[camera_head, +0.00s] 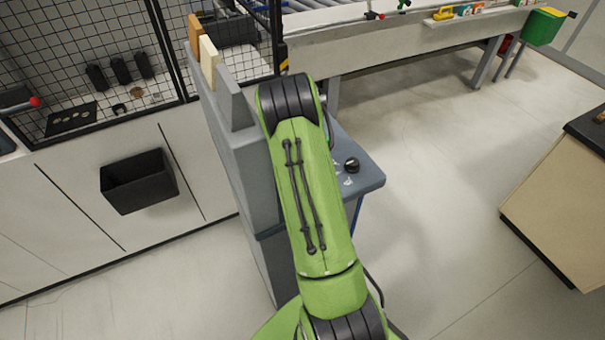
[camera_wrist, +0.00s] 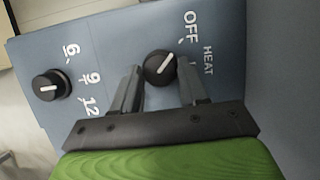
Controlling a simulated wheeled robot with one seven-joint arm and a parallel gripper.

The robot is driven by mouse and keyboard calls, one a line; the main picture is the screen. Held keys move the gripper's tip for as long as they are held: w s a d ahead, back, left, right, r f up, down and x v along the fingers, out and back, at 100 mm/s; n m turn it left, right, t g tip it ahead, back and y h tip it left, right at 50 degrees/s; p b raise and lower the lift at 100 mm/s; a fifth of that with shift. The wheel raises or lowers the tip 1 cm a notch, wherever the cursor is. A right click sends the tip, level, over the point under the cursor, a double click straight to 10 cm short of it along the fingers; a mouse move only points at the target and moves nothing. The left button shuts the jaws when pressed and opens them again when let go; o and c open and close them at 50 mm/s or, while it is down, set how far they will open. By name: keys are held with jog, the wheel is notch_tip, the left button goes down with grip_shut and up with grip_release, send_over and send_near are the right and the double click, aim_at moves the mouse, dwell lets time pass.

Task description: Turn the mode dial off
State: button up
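In the wrist view the mode dial (camera_wrist: 158,66) is a round black knob with a white pointer line on a blue-grey panel. Its line slants toward the upper right, roughly toward the OFF label (camera_wrist: 190,26); I cannot tell if it lines up exactly. The HEAT label (camera_wrist: 208,61) is to the right, and another mark is partly hidden by the right finger. My gripper (camera_wrist: 159,72) is open, its two fingertips on either side of the dial. Whether they touch it is unclear. In the head view my arm hides the gripper.
A second black dial (camera_wrist: 50,86) with marks 6, 9 and 12 is to the left in the wrist view. In the head view a black knob (camera_head: 351,165) shows on the panel (camera_head: 366,182) beside my arm. Open floor (camera_head: 440,190) lies to the right.

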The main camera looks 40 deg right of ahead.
jog(key=o, duration=0.3)
jog(key=shift+o, duration=0.2)
jog(key=shift+r, duration=0.1)
jog(key=p+v, duration=0.2)
jog(key=v, duration=1.3)
jog(key=shift+w+r+p, duration=0.2)
jog(key=shift+r+p, duration=0.05)
jog(key=shift+p, duration=0.15)
jog(key=shift+f, duration=0.1)
